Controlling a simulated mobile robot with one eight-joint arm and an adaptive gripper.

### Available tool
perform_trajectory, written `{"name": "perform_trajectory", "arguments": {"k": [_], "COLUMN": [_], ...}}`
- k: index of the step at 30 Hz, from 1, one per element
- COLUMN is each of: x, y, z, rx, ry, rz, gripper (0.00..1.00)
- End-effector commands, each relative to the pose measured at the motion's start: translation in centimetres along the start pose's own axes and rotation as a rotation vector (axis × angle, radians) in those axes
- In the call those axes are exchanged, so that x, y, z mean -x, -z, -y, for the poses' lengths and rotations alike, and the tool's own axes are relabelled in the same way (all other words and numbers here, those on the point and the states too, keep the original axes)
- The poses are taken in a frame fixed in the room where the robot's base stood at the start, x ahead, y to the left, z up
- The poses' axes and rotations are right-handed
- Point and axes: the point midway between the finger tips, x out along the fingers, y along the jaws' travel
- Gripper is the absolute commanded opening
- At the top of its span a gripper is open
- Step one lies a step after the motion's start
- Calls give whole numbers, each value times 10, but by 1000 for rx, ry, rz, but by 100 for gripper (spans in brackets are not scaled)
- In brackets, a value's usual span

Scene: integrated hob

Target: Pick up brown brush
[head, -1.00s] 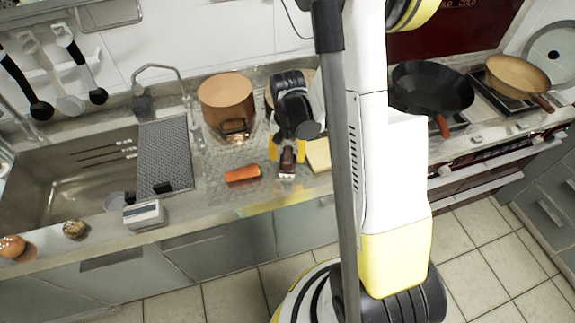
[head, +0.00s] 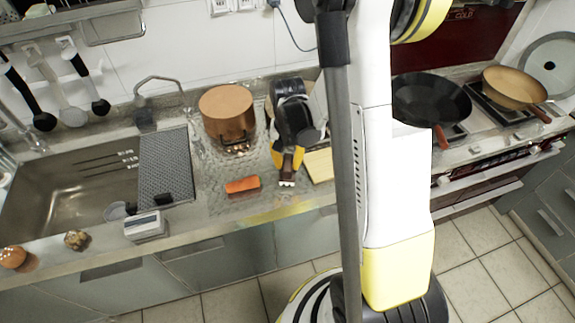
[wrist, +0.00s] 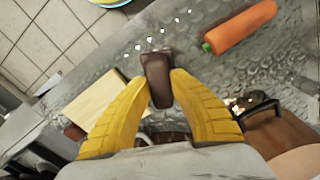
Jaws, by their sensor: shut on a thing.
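The brown brush (head: 287,167) is between the yellow fingers of my gripper (head: 286,158) over the counter, with its pale bristle end toward the counter's front edge. In the wrist view the brush (wrist: 157,79) is a dark brown piece pinched between the two yellow fingertips of my gripper (wrist: 158,88). The gripper is shut on it. Part of the brush is hidden by the fingers. I cannot tell for sure whether the brush is clear of the counter.
An orange carrot (head: 243,184) lies left of the brush. A copper pot (head: 228,112) stands behind it. A wooden board (head: 319,166) lies close on the right. The sink (head: 75,190) is at left, and pans (head: 430,100) are on the hob at right.

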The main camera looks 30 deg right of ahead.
Motion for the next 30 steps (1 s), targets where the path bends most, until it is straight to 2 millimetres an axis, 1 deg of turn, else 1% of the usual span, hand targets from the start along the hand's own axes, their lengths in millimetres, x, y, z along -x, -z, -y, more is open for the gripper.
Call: {"name": "perform_trajectory", "arguments": {"k": [1, 4, 5, 12, 15, 18, 21, 25, 30], "x": [12, 31, 34, 67, 78, 86, 91, 93, 93], "y": [0, 0, 2, 11, 15, 17, 19, 20, 20], "z": [0, -3, -10, -67, -87, -101, -110, -115, -115], "rx": [0, -2, -4, -6, -6, -4, -3, 0, 1], "ry": [0, 0, 0, 0, 0, 0, 0, 0, 0], "rz": [0, 0, 0, 0, 0, 0, 0, 0, 0], "gripper": [0, 0, 0, 0, 0, 0, 0, 0, 0]}}
